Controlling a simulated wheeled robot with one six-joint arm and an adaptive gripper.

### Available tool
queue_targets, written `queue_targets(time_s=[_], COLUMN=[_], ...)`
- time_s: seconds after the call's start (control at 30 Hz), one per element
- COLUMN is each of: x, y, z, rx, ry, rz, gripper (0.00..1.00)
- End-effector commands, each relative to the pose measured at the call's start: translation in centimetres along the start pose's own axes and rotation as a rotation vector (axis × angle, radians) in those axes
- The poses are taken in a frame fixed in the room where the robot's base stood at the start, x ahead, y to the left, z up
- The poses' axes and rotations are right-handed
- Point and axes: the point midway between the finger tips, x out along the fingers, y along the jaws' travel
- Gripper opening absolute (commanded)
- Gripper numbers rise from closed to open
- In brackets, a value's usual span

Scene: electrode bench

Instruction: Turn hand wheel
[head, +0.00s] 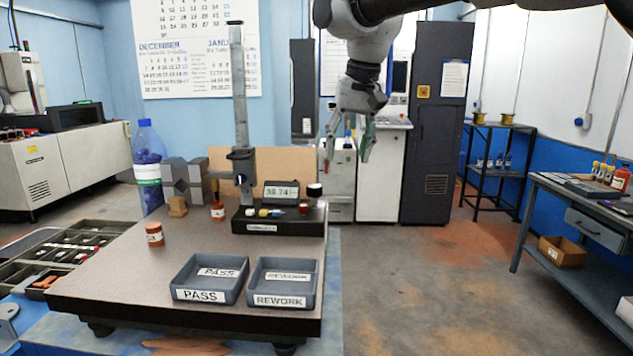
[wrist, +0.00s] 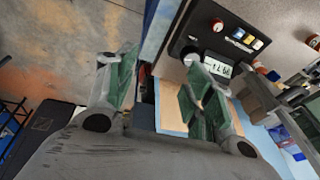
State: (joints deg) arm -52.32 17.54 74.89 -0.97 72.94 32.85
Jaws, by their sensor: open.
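The hand wheel appears to be the small dark knob with a pale lower part (head: 314,190) at the right end of the gauge's black base (head: 270,227). In the wrist view a small round part (wrist: 190,59), probably the same knob, shows beside one finger, partly hidden. The gauge has a tall column (head: 240,95), a lit display (head: 281,192) and coloured buttons. My gripper (head: 348,145) is open and empty, pointing down, above and to the right of the knob in the head view. Its green-padded fingers also show in the wrist view (wrist: 162,78). Contact with the knob is not visible.
The gauge stands on a dark granite slab (head: 120,285) with a PASS tray (head: 200,295) and a REWORK tray (head: 280,300) in front. Open floor (head: 425,270) lies right of the slab.

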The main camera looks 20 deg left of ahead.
Motion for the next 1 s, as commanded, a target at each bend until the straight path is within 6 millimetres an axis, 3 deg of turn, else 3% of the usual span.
queue_targets(time_s=[0.2,0.4,0.57,0.8,1.0], x=[1.4,1.5,2.7,6.7,8.8], y=[-2.7,-3.7,-3.9,-4.7,-5.1], z=[1.0,0.7,0.8,0.8,0.7], rx=[-0.582,-0.880,-0.932,-0.931,-0.930], ry=[0.036,0.093,0.096,0.095,0.096], rz=[-0.155,-0.181,-0.178,-0.177,-0.177], gripper=[0.52,0.52,0.52,0.52,0.52])
